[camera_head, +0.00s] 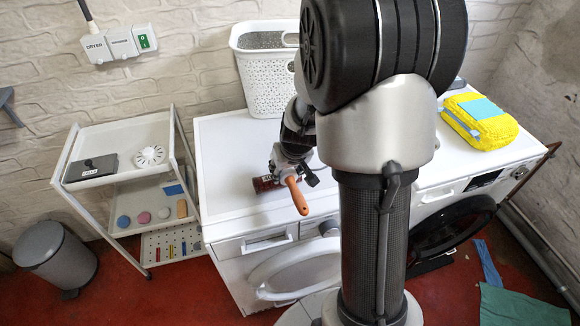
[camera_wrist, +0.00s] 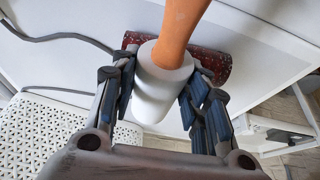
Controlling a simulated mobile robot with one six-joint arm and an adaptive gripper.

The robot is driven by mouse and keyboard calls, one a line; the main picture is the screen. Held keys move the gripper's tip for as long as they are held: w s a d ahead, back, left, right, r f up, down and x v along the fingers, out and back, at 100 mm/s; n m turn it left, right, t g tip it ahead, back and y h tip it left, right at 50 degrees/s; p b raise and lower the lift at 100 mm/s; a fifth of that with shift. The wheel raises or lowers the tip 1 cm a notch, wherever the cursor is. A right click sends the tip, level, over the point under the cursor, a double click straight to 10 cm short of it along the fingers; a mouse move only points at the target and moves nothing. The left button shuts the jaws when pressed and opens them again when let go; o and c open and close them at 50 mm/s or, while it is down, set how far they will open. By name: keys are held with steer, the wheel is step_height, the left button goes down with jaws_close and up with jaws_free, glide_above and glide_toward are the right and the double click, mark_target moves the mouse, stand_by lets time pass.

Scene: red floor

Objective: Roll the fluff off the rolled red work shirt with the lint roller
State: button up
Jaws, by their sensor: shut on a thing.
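My gripper (camera_head: 290,166) is over the left part of the white machine top, shut on the lint roller. The roller's orange handle (camera_head: 298,196) sticks out toward the front edge. In the wrist view the white roller head (camera_wrist: 158,92) sits between the fingers, with the orange handle (camera_wrist: 182,25) beyond it. The rolled red work shirt (camera_head: 264,184) lies on the machine top beside and under the roller. It also shows in the wrist view (camera_wrist: 216,66), with pale specks on it. The roller hides its middle. I cannot tell whether the roller touches the shirt.
A white perforated basket (camera_head: 262,85) stands behind on the machine top (camera_head: 228,150). A yellow towel bundle (camera_head: 482,120) with a blue cloth lies at the right. A white trolley (camera_head: 120,125) with small items and a grey bin (camera_head: 55,258) stand at the left.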

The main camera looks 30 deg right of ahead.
mark_target(265, 181)
steer(key=shift+w+a+p, duration=0.25)
steer(key=shift+a+p, duration=0.55)
steer(key=shift+a, duration=0.3)
steer(key=shift+w+a+r+p, duration=0.15)
steer(key=shift+a+p, duration=0.75)
steer(key=shift+p, duration=0.3)
steer(key=shift+w+a+p, duration=0.2)
steer(key=shift+a+p, duration=0.45)
steer(key=shift+p, duration=0.2)
steer(key=shift+w+a+p, duration=0.15)
steer(key=shift+a+p, duration=0.45)
steer(key=shift+p, duration=0.25)
steer(key=shift+d+f+b, duration=0.3)
steer(key=shift+d+b, duration=0.05)
steer(key=shift+b, duration=0.5)
steer(key=shift+s+d+b, duration=0.3)
steer(key=shift+d+b, duration=0.55)
steer(key=shift+b, duration=0.55)
steer(key=shift+s+d+b, duration=0.25)
steer(key=shift+d+b, duration=0.6)
steer(key=shift+b, duration=0.55)
steer(key=shift+s+d+r+b, duration=0.15)
steer(key=shift+d+b, duration=0.25)
steer(key=shift+d, duration=0.3)
steer(key=shift+s+d+r+b, duration=0.1)
steer(key=shift+d+b, duration=0.3)
steer(key=shift+d, duration=0.25)
steer(key=shift+s+d, duration=0.2)
steer(key=shift+d, duration=0.8)
steer(key=shift+r, duration=0.1)
